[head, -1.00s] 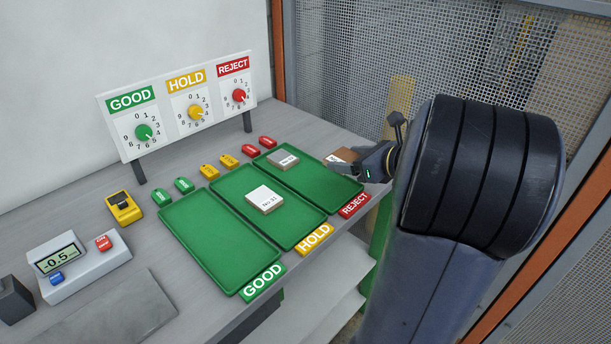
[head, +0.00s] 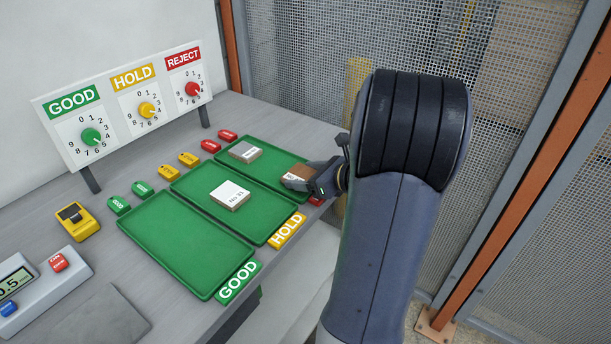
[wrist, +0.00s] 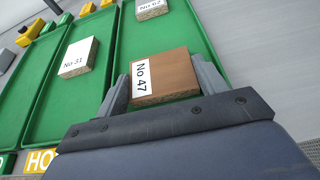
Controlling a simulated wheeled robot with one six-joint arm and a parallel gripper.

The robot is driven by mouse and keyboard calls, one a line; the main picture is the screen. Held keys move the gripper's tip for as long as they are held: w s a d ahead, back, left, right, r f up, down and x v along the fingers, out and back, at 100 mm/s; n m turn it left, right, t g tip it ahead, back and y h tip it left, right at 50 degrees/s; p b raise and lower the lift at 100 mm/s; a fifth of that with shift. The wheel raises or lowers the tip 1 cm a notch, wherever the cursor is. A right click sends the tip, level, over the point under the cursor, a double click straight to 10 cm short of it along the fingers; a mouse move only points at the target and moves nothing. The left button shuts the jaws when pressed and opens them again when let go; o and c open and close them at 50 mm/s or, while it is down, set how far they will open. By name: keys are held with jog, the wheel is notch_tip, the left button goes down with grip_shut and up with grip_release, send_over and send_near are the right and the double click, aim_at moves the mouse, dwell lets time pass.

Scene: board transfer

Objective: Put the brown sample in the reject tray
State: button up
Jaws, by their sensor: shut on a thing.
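The brown sample (wrist: 170,76), labelled No 47, is between the two fingers of my gripper (wrist: 160,82) in the wrist view. In the head view the brown sample (head: 297,176) shows at the tip of my gripper (head: 312,185), over the front part of the reject tray (head: 277,161). The reject tray is green and also shows in the wrist view (wrist: 183,40). A grey sample (head: 244,151) lies at its back end. I cannot tell whether the brown sample touches the tray floor. My gripper partly hides the red REJECT label.
The hold tray (head: 258,228) holds a white sample (head: 230,195), No 31 in the wrist view. The good tray (head: 180,245) is empty. Several coloured tags line the trays' back edge. A dial board (head: 125,105) stands behind. A mesh fence (head: 300,70) is at the right.

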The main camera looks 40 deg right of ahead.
jog(key=shift+f, duration=0.1)
jog(key=o, duration=1)
jog(key=shift+c, duration=0.2)
jog(key=shift+r, duration=0.2)
jog(key=v, duration=1.2)
jog(key=shift+p, duration=0.4)
jog(key=shift+f, duration=0.1)
